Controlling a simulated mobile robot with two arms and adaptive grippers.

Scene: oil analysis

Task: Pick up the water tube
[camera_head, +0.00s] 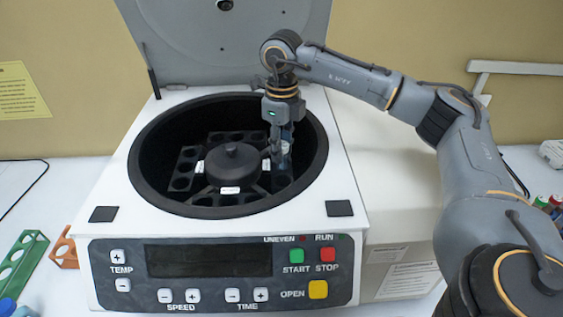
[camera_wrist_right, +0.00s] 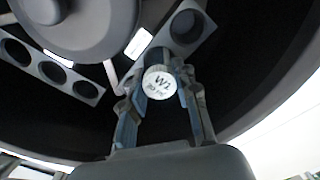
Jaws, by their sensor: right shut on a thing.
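The water tube (camera_wrist_right: 160,83) has a pale round cap marked W1 and sits between the fingers of my right gripper (camera_wrist_right: 165,92) in the right wrist view. In the head view my right gripper (camera_head: 279,143) points down into the centrifuge bowl, at the right side of the rotor (camera_head: 233,163), shut on the tube. The tube's bluish body (camera_head: 285,158) shows partly beside the fingers. Its lower end is hidden, so I cannot tell whether it is still inside a rotor hole. My left gripper is not in view.
The white centrifuge (camera_head: 115,217) stands with its lid (camera_head: 190,45) raised behind the bowl. The bowl rim surrounds my right gripper closely. A green rack (camera_head: 22,262) and an orange rack (camera_head: 64,249) stand at the left. Small coloured caps show at the far right.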

